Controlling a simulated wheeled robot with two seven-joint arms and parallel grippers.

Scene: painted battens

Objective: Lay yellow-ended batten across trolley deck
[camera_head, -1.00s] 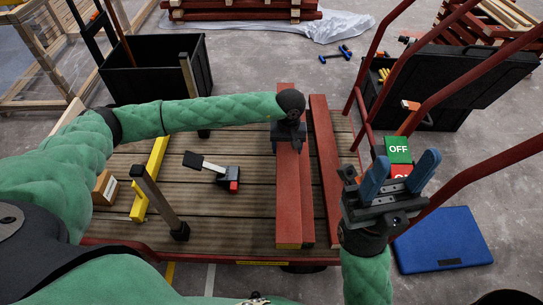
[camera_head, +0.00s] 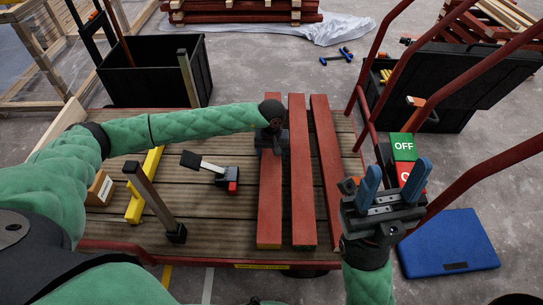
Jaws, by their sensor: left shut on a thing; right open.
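The yellow-ended batten (camera_head: 269,212) is red and runs lengthwise away from me, its yellow end toward me. My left gripper (camera_head: 271,148) is shut on it from above, near its far part. The batten is over the trolley deck (camera_head: 225,215); I cannot tell whether it touches the boards. Two more red battens, a middle one (camera_head: 302,170) and a right one (camera_head: 326,155), lie to its right, roughly parallel, with gaps between. My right gripper (camera_head: 392,182) is open and empty, fingers up, at the deck's right side.
Red rails (camera_head: 408,80) rise at the right, near an OFF sign (camera_head: 404,147). A blue mat (camera_head: 447,243) lies on the floor.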

